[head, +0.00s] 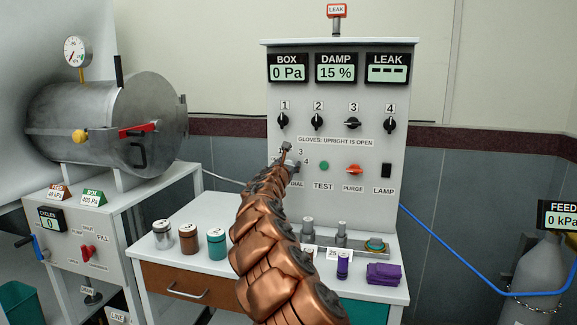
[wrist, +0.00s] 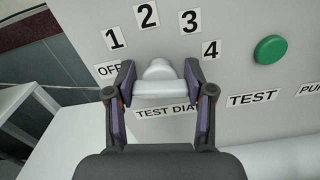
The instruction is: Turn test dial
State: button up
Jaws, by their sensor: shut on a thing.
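The test dial (wrist: 159,88) is a pale knob on the grey panel, in the middle of the wrist view, above its "TEST DIAL" label. The marks OFF, 1, 2, 3 and 4 arc around it; I cannot tell which one it points at. My gripper (wrist: 160,92) has one finger on each side of the knob and is shut on it. In the head view my copper arm hides the dial and most of its label; my gripper (head: 286,156) is small there, against the panel.
The green TEST button (head: 324,166) is right of the dial, then the red PURGE knob (head: 353,169) and LAMP switch (head: 386,170). Four black glove knobs are above.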

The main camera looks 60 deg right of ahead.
jog(key=c, duration=0.5)
